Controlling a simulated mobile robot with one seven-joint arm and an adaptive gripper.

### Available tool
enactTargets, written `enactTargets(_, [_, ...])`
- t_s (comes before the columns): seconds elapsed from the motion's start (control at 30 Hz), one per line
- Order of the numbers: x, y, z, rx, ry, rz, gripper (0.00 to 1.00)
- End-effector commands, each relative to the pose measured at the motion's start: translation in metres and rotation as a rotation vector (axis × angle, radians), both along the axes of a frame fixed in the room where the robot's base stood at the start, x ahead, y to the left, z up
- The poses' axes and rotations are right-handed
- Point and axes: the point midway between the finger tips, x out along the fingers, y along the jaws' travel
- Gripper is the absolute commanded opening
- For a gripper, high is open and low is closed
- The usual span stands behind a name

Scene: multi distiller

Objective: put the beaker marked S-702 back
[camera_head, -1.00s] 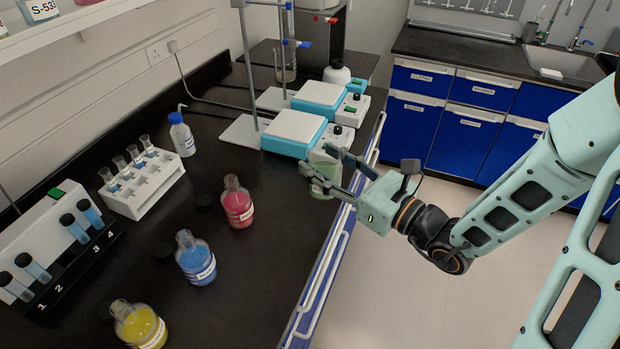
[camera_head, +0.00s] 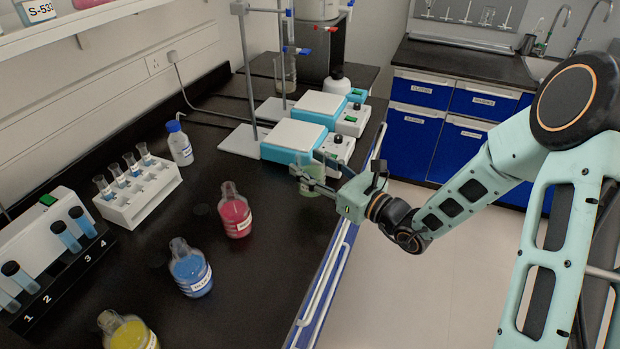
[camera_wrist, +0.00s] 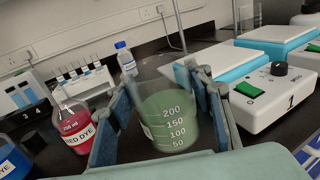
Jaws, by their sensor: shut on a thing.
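A glass beaker of green liquid (camera_wrist: 168,122) stands upright between the fingers of my gripper (camera_wrist: 160,105) in the wrist view. Its white scale reads 50 to 200; a label on its left side is partly seen and I cannot read S-702 on it. In the head view the beaker (camera_head: 311,187) is at the counter's right edge, partly hidden by the fingers of my gripper (camera_head: 316,176). My gripper is shut on it. I cannot tell whether its base touches the counter. A wall shelf (camera_head: 110,12) at the top left holds beakers, one with a label starting S-53 (camera_head: 38,11).
Stirrer plates (camera_head: 293,140) with rod stands are just behind the beaker. Red (camera_head: 235,212), blue (camera_head: 190,268) and yellow (camera_head: 128,332) dye bottles stand on the black counter (camera_head: 265,270). A tube rack (camera_head: 140,195) and a white-bodied device (camera_head: 40,235) are at the left.

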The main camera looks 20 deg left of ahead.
Motion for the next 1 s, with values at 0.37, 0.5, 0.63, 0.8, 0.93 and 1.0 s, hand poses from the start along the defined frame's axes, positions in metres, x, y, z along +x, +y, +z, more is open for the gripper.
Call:
enactTargets(0.37, [0.012,0.007,-0.025,0.001,0.003,0.0,0.15])
enactTargets(0.5, [0.012,0.008,-0.042,0.003,0.001,0.001,0.15])
enactTargets(0.63, [0.012,0.007,-0.046,0.002,-0.003,0.0,0.15])
enactTargets(0.8, [0.012,0.007,-0.046,0.002,-0.003,0.0,0.15])
enactTargets(0.93, [0.012,0.007,-0.05,0.002,-0.002,0.0,0.15])
enactTargets(1.0, [0.012,0.007,-0.049,0.0,-0.001,0.0,0.53])
